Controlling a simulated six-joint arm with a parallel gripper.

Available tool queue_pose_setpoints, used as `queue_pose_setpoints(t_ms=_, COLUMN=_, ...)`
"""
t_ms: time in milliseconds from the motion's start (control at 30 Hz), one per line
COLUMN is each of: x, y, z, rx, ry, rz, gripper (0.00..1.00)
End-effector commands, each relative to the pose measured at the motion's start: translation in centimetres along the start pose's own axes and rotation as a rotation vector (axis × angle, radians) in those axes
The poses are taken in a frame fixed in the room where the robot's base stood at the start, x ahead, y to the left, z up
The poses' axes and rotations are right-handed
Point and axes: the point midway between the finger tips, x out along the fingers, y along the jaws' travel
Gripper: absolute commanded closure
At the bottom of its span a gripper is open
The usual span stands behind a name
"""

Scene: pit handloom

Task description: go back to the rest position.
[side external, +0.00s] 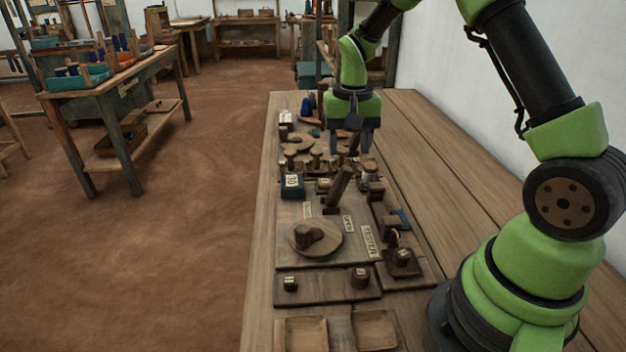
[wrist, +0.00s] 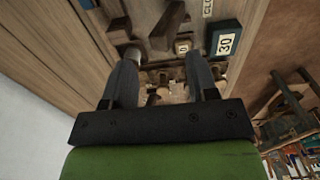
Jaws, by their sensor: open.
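My gripper (side external: 353,143) hangs over the far part of the work boards on the table, its fingers pointing down. In the wrist view my gripper (wrist: 165,82) has its two grey fingers apart, with nothing held between them. Small wooden pieces show below and beyond the gap. How far the fingertips are above these pieces is hard to tell.
The wooden table (side external: 440,165) has bare boards to the right of the work boards. A tilted dark lever (side external: 340,187), a round wooden disc (side external: 316,238), a block marked 30 (side external: 292,185) and two shallow trays (side external: 306,333) stand nearer. A white wall (side external: 470,110) rises at right.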

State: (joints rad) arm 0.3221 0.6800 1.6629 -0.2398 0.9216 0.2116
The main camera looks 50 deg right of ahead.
Motion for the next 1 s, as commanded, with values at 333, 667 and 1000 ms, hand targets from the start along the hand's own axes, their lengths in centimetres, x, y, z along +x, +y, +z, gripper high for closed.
queue_pose_setpoints(t_ms=333, x=-10.8, y=-1.4, z=7.0, rx=-0.141, ry=0.168, rz=-0.159, gripper=0.47)
queue_pose_setpoints(t_ms=667, x=-16.6, y=0.9, z=17.4, rx=-0.314, ry=0.341, rz=-0.362, gripper=0.47)
queue_pose_setpoints(t_ms=1000, x=-16.8, y=3.1, z=22.4, rx=-0.407, ry=0.428, rz=-0.481, gripper=0.47)
